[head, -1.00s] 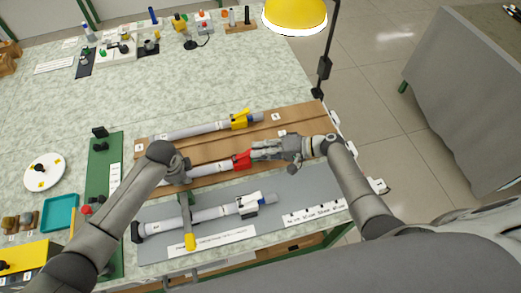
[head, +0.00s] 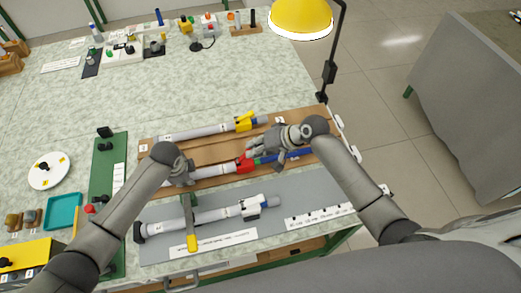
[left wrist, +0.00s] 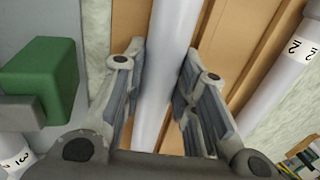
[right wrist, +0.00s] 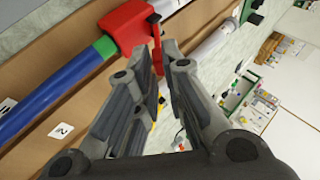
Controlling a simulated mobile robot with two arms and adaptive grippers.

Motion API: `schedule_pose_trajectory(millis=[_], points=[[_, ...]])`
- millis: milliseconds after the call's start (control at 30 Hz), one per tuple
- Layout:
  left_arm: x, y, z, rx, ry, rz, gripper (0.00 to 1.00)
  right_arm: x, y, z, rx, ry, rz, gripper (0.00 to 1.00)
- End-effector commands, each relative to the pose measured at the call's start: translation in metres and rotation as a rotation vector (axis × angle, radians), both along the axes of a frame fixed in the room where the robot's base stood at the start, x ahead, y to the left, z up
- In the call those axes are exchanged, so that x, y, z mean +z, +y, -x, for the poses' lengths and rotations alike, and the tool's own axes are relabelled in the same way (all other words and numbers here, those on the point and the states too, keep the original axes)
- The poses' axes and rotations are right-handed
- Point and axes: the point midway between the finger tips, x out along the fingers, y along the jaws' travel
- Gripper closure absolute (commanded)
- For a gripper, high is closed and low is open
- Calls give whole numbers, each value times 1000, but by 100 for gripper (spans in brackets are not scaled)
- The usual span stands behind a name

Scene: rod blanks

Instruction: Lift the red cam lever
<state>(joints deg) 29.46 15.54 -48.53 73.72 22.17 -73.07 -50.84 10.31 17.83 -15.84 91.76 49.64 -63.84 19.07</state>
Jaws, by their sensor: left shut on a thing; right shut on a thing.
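The red cam lever sits on a red clamp (head: 243,164) on the middle rod. In the right wrist view the red clamp (right wrist: 128,24) is near the top, and a narrow red lever (right wrist: 158,50) reaches between the fingertips. My right gripper (head: 254,147) is shut on this lever, just behind and above the rod. The grey tube (head: 212,170) lies left of the clamp. A blue rod with a green band (head: 290,155) comes out to its right. My left gripper (head: 186,172) is shut on the grey tube, which also runs between its fingers in the left wrist view (left wrist: 158,90).
A rod with a yellow clamp (head: 244,122) lies behind on the brown board (head: 205,152). A yellow lamp (head: 300,18) hangs at the back right.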

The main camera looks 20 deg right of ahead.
Motion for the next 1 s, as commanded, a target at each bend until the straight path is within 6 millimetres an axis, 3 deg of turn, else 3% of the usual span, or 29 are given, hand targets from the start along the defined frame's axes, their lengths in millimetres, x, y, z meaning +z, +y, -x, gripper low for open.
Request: schedule_pose_trajectory(millis=[600, 1000], points=[[0, -1, 0, 0, -1, 3, 100, 17, 45, 0, 1, 9, 525, 100], [1, -2, 0, -1, -1, 5, 100, 17, 56, 1, 0, 15, 676, 100]])
